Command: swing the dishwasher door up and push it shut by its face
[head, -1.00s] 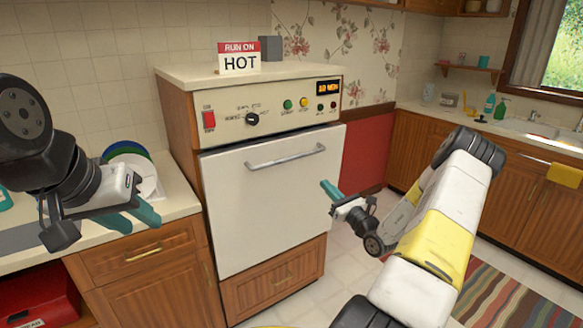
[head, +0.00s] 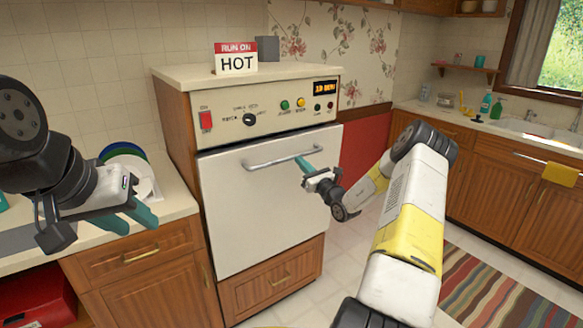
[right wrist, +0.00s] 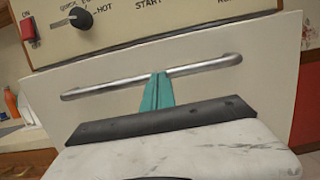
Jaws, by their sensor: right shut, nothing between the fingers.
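The dishwasher door (head: 255,205) is a white panel with a metal bar handle (head: 284,157). It stands nearly upright, its top edge a little out from the control panel. My right gripper (head: 303,162) is shut and empty, its teal fingertips at the door's upper face near the right part of the handle. In the right wrist view the fingertips (right wrist: 158,77) overlap the middle of the handle bar (right wrist: 115,86); whether they touch the door (right wrist: 225,92) I cannot tell. My left gripper (head: 130,218) is open and empty over the left counter, away from the door.
The control panel (head: 270,117) has a red switch, a knob and lights. A "RUN ON HOT" sign (head: 236,58) stands on top. Plates (head: 135,165) stand on the left counter (head: 175,200). A wooden drawer (head: 272,281) is below the door. Open floor lies to the right.

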